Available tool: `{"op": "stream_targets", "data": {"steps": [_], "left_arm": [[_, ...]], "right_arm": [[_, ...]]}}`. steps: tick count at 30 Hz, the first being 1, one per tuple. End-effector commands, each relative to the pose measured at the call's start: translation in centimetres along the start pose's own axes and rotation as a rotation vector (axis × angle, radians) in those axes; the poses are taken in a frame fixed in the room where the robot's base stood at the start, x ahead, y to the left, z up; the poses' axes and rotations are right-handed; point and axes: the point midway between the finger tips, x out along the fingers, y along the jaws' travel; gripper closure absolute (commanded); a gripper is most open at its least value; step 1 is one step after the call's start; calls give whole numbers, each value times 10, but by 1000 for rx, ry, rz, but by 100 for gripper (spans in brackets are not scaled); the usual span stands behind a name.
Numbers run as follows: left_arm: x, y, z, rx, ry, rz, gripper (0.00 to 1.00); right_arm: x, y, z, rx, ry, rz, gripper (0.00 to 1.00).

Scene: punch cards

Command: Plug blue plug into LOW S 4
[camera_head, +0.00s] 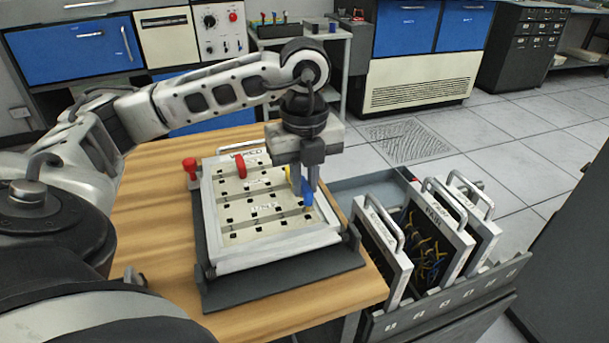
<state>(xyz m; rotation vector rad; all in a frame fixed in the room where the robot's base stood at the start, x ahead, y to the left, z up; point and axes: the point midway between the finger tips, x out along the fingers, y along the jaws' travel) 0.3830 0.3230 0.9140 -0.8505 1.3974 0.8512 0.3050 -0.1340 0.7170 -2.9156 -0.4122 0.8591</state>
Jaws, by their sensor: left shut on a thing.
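A pale plugboard (262,234) with rows of dark sockets lies in a dark tilted frame on the wooden table. My left gripper (308,186) points down over the board's right side. It is shut on the blue plug (308,200), which is upright at or just above the right-hand sockets. I cannot tell whether its tip is in a socket. A red plug (241,166) stands in the upper left part of the board. A yellow piece (289,174) shows partly behind the gripper. The row labels are too small to read surely, and the gripper hides some upper right sockets.
A red knob (190,166) stands at the board's upper left. A grey rack (440,310) with several handled panels (437,235) is right of the table (150,220). Blue and cream cabinets (405,60) line the back. The table left of the board is mostly clear.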

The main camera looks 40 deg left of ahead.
Motion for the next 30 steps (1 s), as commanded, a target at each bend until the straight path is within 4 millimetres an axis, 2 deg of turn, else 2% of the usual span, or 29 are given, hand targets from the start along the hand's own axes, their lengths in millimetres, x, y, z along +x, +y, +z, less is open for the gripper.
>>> {"op": "stream_targets", "data": {"steps": [2, 30], "left_arm": [[5, 0, 0, 0, -1, 0, 100], [13, 0, 0, 1, 0, 0, 100]], "right_arm": [[1, 0, 3, 4, 1, -1, 60], [4, 1, 5, 2, 10, -1, 60]]}}
